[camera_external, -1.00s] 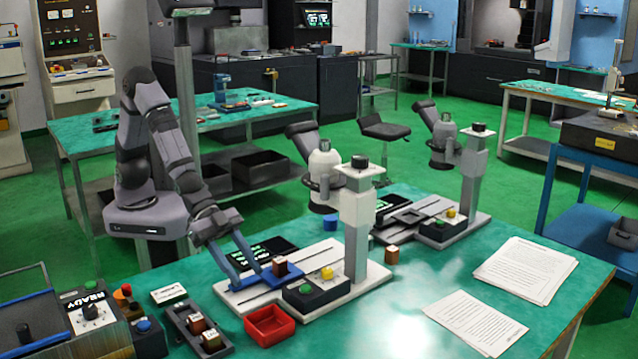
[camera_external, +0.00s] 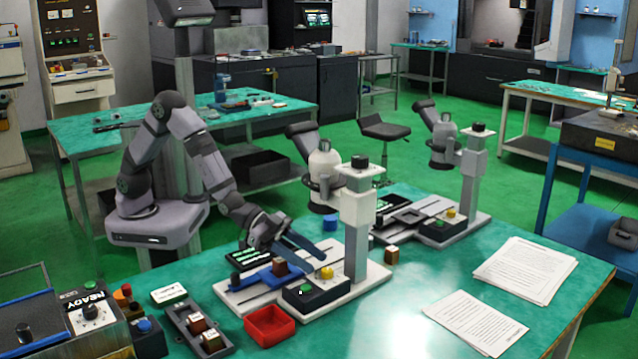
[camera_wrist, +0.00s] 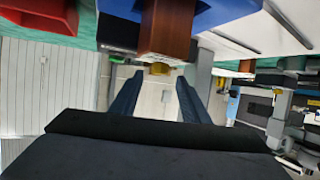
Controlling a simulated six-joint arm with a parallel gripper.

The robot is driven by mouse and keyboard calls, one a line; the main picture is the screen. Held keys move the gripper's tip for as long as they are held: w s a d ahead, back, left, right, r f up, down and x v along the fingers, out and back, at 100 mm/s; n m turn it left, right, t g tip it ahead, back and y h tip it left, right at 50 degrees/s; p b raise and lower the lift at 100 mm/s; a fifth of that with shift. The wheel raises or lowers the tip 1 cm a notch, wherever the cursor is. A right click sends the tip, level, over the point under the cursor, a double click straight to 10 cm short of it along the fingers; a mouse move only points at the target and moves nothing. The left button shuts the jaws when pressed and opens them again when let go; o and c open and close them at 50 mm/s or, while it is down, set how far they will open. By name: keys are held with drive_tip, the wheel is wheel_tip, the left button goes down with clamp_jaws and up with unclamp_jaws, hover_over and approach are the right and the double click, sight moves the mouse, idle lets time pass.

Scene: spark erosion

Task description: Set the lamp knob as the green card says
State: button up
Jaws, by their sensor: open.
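My gripper (camera_external: 318,257) is open, its two blue fingers pointing right above the near microscope's base, close to the yellow knob (camera_external: 327,272). In the wrist view the fingers (camera_wrist: 157,98) are apart and empty, with a yellow part (camera_wrist: 160,68) beyond and between them. A black box (camera_external: 318,296) on that base carries a green button (camera_external: 306,288) and the yellow knob. Which knob is the lamp's is not clear. A dark card with green and white marks (camera_external: 248,256) lies behind the base; its text is too small to read.
A brown block (camera_external: 281,268) stands on a blue slide (camera_external: 262,279); it looms close in the wrist view (camera_wrist: 167,30). The red tray (camera_external: 268,327), a dark rack with blocks (camera_external: 192,326) and the microscope post (camera_external: 357,240) are nearby. A second microscope stands behind right.

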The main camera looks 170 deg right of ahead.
sight(326, 269)
drive_tip(key=shift+x, duration=1.9)
drive_tip(key=c, duration=1.1)
